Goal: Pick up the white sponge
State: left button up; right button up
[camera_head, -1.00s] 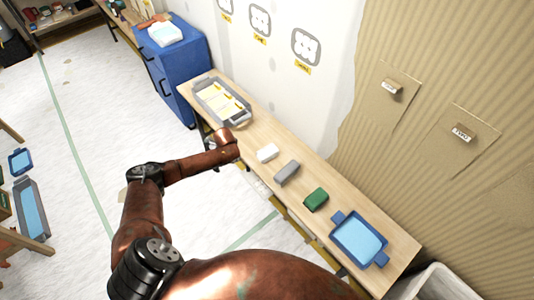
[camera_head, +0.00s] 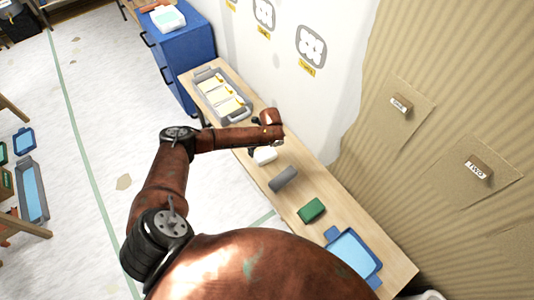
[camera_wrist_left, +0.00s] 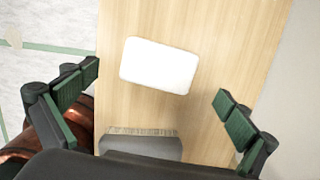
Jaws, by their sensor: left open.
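The white sponge (camera_head: 265,157) lies on the narrow wooden table, partly hidden under my left wrist in the head view. In the left wrist view the white sponge (camera_wrist_left: 160,65) lies flat and whole, slightly tilted in the picture. My left gripper (camera_wrist_left: 158,100) is open above the table, its green-padded fingers spread wide. The sponge shows ahead of and between the fingers, with nothing held. My left gripper is mostly hidden beneath the wrist in the head view. My right gripper is not in view.
A grey tray (camera_head: 237,116) with pale yellow contents is at the far end. The wall stands close along the table's right side.

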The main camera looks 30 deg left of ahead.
aim_at(265, 154)
pick_arm(q)
jog(key=shift+w+d+f, duration=0.1)
jog(key=shift+f, duration=0.5)
jog(key=shift+w+d+f, duration=0.1)
jog(key=shift+f, duration=0.5)
jog(key=f, duration=0.1)
jog(key=a+f+b, duration=0.1)
jog(key=f, duration=0.1)
jog(key=shift+s+f, duration=0.1)
jog(key=shift+f, duration=0.4)
jog(key=shift+r, duration=0.1)
jog(key=c, duration=1.1)
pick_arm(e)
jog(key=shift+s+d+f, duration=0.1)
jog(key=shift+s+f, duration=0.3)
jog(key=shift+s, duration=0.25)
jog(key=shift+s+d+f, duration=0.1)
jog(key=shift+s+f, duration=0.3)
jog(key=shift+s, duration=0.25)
pick_arm(q)
jog(key=shift+r, duration=0.1)
jog(key=shift+c, duration=0.2)
